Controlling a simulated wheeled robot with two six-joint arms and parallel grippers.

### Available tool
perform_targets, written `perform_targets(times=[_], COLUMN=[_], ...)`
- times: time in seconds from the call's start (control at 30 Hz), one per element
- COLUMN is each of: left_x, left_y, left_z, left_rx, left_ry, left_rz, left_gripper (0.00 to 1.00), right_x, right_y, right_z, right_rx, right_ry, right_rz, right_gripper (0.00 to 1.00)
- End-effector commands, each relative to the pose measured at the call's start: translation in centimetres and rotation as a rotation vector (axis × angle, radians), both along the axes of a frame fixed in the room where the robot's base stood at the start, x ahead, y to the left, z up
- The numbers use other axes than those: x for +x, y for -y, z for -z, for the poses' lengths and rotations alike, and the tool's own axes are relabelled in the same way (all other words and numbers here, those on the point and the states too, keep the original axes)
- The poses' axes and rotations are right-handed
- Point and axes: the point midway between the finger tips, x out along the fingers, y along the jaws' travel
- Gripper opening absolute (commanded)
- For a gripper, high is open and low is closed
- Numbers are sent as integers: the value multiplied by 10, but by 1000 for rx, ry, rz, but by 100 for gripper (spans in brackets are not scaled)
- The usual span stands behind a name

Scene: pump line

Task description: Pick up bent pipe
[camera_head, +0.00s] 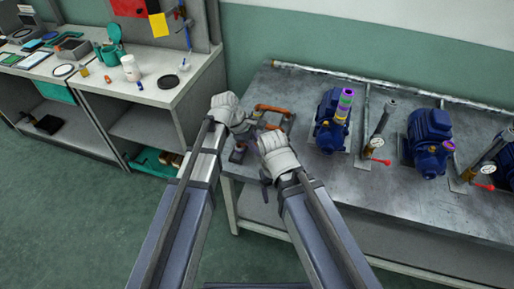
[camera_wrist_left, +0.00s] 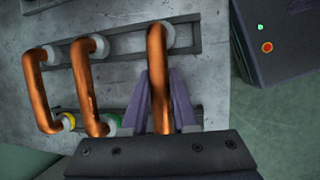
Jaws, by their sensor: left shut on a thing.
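Three copper-coloured bent pipes stand side by side in dark racks in the left wrist view. My left gripper (camera_wrist_left: 161,88) has its purple fingers on both sides of the rightmost bent pipe (camera_wrist_left: 157,58) and is shut on it. That pipe's upper end sits in a white collar at the rack; its lower end is hidden by the gripper body. The middle pipe (camera_wrist_left: 84,85) has a green collar and the left pipe (camera_wrist_left: 37,90) a yellow one. In the head view, orange pipe (camera_head: 270,107) shows between my wrists. My right gripper (camera_head: 265,182) is small and partly hidden there.
Blue pumps (camera_head: 332,120) and gauges with red handles (camera_head: 377,142) stand on the grey bench (camera_head: 330,185) to the right. A cluttered workbench (camera_head: 150,90) with a green can is at the left, across a gap. The bench front is clear.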

Motion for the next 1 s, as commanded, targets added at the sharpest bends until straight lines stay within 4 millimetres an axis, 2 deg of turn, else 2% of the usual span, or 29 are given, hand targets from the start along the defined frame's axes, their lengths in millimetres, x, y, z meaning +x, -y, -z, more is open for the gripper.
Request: perform_targets(times=[0.27,0.8,1.0], left_x=[0,0,0], left_y=[0,0,0], left_z=[-17,-96,-106], left_rx=[0,-1,0], left_ry=[0,-1,-2], left_rz=[0,1,1], left_gripper=[0,0,0], right_x=[0,0,0], right_y=[0,0,0], right_z=[-17,-96,-106], right_rx=[0,0,0], right_ry=[0,0,0], right_rz=[0,1,1], right_gripper=[78,78,78])
